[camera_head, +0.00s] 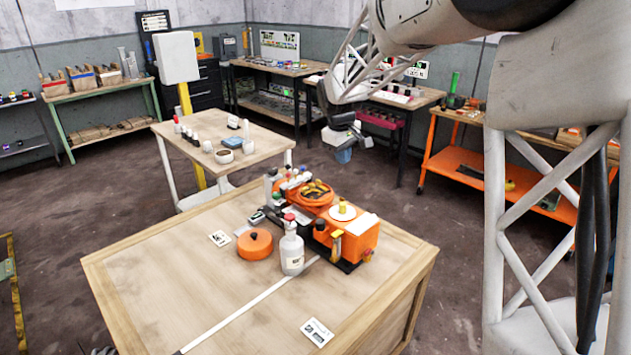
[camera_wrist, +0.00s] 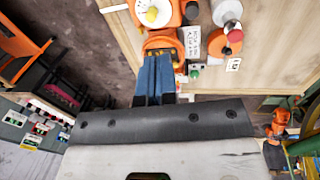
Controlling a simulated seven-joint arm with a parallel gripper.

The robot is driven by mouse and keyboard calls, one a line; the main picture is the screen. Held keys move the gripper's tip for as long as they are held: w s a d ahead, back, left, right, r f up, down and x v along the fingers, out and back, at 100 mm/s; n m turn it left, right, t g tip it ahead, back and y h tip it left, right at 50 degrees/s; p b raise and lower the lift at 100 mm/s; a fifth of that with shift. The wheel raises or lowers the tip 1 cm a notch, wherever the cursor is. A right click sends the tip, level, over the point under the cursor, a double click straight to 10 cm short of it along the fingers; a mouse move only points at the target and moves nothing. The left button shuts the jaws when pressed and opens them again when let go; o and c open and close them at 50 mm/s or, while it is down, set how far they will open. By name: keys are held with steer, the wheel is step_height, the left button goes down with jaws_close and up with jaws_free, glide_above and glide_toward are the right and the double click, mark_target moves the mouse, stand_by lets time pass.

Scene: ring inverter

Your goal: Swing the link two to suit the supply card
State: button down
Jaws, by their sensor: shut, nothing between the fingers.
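The orange ring inverter (camera_head: 347,240) stands on the wooden crate-like table, with an open round orange housing (camera_head: 314,193) at its back. That housing also shows in the wrist view (camera_wrist: 162,42), partly hidden behind my blue fingers. The links are too small to tell apart, so I cannot pick out link two. One small printed card (camera_head: 219,238) lies left of the machine and another (camera_head: 317,332) near the front edge; I cannot read which is the supply card. My gripper (camera_head: 344,156) is shut and empty, raised behind the machine and apart from it.
A grey-white bottle (camera_head: 291,252) with a red cap and a round orange lid (camera_head: 254,243) stand in front of the machine. A metal strip (camera_head: 250,305) crosses the table top (camera_head: 150,285). The table's left side is largely clear. A smaller table (camera_head: 180,143) stands behind.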

mark_target(313, 188)
steer(key=w+a+f+n+t+h, duration=0.1)
steer(key=w+a+f+n+t, duration=0.1)
steer(key=a+f+n, duration=0.4)
steer(key=w+a+f+n+t+h, duration=0.1)
steer(key=a+f+n+t, duration=0.4)
steer(key=n, duration=1.2)
steer(key=shift+w+a+f, duration=0.75)
steer(key=shift+w+a, duration=0.15)
steer(key=shift+a, duration=0.25)
steer(key=shift+w+f, duration=0.1)
steer(key=shift+w, duration=0.05)
steer(key=x, duration=0.9)
steer(key=shift+w+d+f, duration=0.1)
steer(key=shift+w+f, duration=0.15)
steer(key=shift+w+d, duration=0.35)
steer(key=shift+w, duration=0.45)
steer(key=shift+w+d, duration=0.2)
steer(key=shift+w, duration=0.3)
steer(key=shift+w+d, duration=0.15)
steer(key=shift+w, duration=0.4)
